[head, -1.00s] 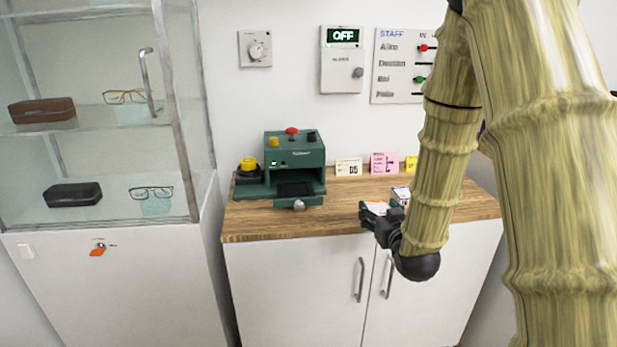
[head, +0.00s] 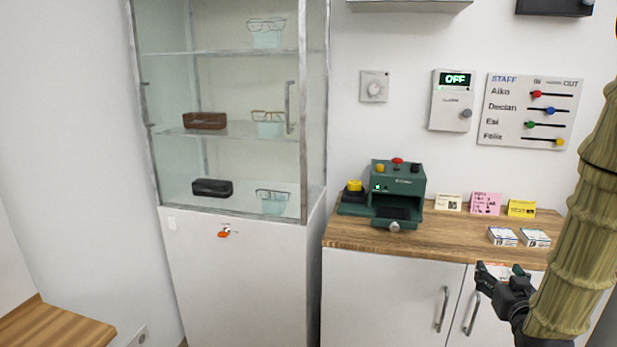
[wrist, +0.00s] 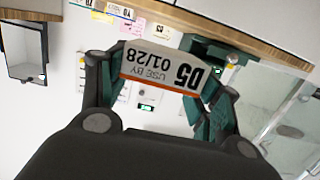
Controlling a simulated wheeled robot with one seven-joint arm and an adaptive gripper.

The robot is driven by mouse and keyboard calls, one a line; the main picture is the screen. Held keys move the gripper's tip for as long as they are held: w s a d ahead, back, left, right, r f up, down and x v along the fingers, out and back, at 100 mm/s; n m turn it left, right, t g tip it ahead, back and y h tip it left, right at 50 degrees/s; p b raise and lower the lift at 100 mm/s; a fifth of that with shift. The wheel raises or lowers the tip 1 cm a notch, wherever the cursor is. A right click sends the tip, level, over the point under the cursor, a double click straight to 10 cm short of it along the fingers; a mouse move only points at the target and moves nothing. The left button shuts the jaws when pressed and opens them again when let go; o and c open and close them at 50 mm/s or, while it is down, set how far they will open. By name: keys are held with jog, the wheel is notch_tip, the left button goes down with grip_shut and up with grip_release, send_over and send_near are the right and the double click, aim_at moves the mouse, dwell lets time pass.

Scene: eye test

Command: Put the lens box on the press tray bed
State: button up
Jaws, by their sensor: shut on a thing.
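My gripper (head: 498,274) is shut on a small white lens box with an orange stripe (wrist: 163,68). In the head view the gripper is in front of the counter's front edge, right of and apart from the press. The dark green press (head: 398,180) stands on the counter, with a red knob on top. Its dark tray bed (head: 397,212) lies in the opening low at its front and looks empty. The press shows partly behind the held box in the wrist view (wrist: 205,50).
Two similar boxes, left (head: 502,237) and right (head: 535,238), lie on the wooden counter (head: 450,233). A cream card (head: 448,202), a pink card (head: 486,204) and a yellow card (head: 521,208) stand behind. A glass cabinet (head: 240,130) stands left. The counter between press and boxes is clear.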

jog(key=shift+s+a+f, duration=0.1)
jog(key=shift+s+a, duration=0.05)
jog(key=shift+s, duration=0.2)
jog(key=shift+w+a+f+y, duration=0.3)
jog(key=shift+w+a+f, duration=0.7)
jog(key=shift+w+a, duration=0.05)
jog(key=w+a+f+n+y, duration=0.2)
jog(key=a+f+n+y, duration=0.1)
jog(key=a+f, duration=2)
jog(key=s+r+p, duration=0.3)
jog(key=r+p, duration=0.5)
jog(key=r, duration=0.2)
jog(key=s+r+p, duration=0.3)
jog(key=r+p, duration=0.4)
jog(key=r, duration=0.3)
jog(key=s+f, duration=0.6)
jog(key=f, duration=0.2)
jog(key=shift+a+t, duration=0.3)
jog(key=shift+a, duration=0.1)
jog(key=shift+s+d, duration=0.1)
